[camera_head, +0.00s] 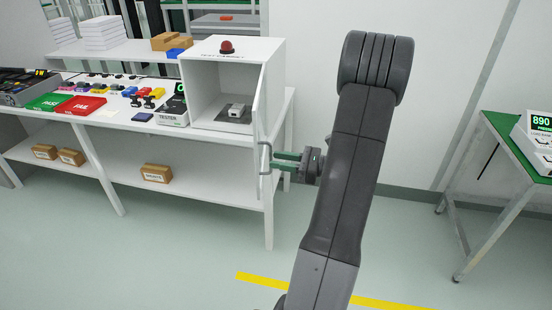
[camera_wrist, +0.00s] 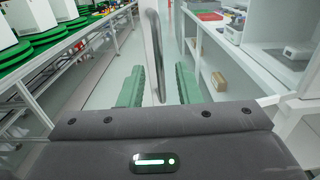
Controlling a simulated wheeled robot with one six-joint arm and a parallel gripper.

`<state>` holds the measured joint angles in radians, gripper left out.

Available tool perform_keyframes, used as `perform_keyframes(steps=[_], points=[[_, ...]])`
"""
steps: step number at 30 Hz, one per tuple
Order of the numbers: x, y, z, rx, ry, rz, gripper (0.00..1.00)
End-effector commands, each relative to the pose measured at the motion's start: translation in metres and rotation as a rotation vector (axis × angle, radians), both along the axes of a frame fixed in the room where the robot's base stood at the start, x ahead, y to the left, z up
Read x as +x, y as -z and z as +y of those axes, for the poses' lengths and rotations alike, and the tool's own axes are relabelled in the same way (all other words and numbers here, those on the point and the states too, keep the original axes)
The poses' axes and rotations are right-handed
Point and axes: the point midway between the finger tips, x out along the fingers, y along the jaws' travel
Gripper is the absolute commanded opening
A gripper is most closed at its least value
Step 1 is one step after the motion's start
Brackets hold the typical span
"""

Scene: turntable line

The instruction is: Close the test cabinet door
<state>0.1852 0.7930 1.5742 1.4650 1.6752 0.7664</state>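The test cabinet (camera_head: 275,60) is a white box on the right end of the white workbench. Its front is open and a small white and grey device (camera_head: 235,112) sits inside. The cabinet door (camera_head: 259,112) stands swung out on the right side, seen nearly edge-on in the head view. A grey bar handle (camera_head: 264,158) is on the door. My gripper (camera_head: 287,162) is at the handle, fingers pointing left. In the wrist view the handle (camera_wrist: 154,55) stands upright between the green fingers of my gripper (camera_wrist: 160,85), with a gap on each side.
A red dome (camera_head: 227,46) sits on the cabinet. The workbench (camera_head: 100,118) holds a tester (camera_head: 174,108), a green tray (camera_head: 49,102), a red tray (camera_head: 81,106) and small parts. A green-topped table (camera_head: 500,128) stands at the right. The floor in front is clear.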

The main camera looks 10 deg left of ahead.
Motion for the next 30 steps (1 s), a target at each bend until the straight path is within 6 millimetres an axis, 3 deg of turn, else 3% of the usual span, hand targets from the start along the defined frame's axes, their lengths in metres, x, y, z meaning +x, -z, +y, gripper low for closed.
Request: perform_keyframes(steps=[6,14,19,30], points=[[0.0,0.0,0.016,-0.001,0.0,0.001,0.31],[0.0,0.0,0.017,-0.001,0.0,0.001,0.31],[0.0,0.0,0.017,-0.001,0.0,0.0,0.01],[-0.002,0.001,0.021,-0.001,0.012,0.001,0.0]])
